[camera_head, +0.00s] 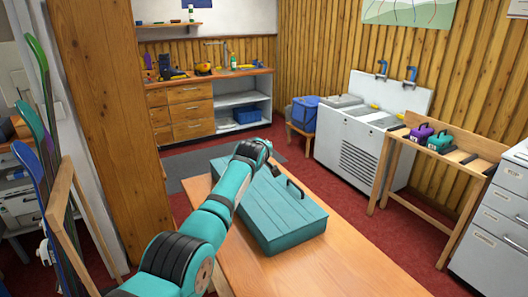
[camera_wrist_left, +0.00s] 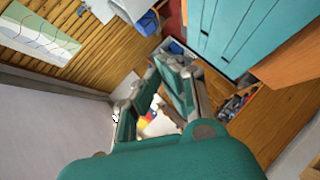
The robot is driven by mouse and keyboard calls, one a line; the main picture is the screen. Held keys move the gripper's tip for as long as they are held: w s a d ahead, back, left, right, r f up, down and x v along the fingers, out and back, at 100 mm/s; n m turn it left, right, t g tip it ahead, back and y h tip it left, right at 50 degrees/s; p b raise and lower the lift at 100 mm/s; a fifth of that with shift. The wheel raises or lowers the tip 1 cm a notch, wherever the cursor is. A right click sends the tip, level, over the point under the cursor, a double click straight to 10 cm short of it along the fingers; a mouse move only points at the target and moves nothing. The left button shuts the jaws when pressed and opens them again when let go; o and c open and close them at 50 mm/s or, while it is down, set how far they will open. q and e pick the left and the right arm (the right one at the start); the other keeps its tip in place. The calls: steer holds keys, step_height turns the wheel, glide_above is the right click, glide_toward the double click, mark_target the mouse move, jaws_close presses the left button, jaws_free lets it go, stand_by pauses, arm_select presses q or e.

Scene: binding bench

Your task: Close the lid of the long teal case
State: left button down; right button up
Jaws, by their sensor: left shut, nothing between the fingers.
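The long teal case (camera_head: 283,217) lies on the wooden table in the head view. Its planked lid looks flat and down on the body, with a dark handle at the right edge. Part of its far left side is hidden behind my left arm. My left gripper (camera_head: 270,162) is at the far end of the case, near its far edge; I cannot tell whether it touches. In the left wrist view the gripper (camera_wrist_left: 157,68) is shut and empty, and teal planks of the case (camera_wrist_left: 245,35) fill the upper right. My right gripper is not in view.
The wooden table (camera_head: 350,270) is bare to the right of the case. A tall wooden panel (camera_head: 105,120) stands left of my arm. A sink unit (camera_head: 350,145) and a side bench (camera_head: 408,170) with small purple and teal cases stand at the right.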

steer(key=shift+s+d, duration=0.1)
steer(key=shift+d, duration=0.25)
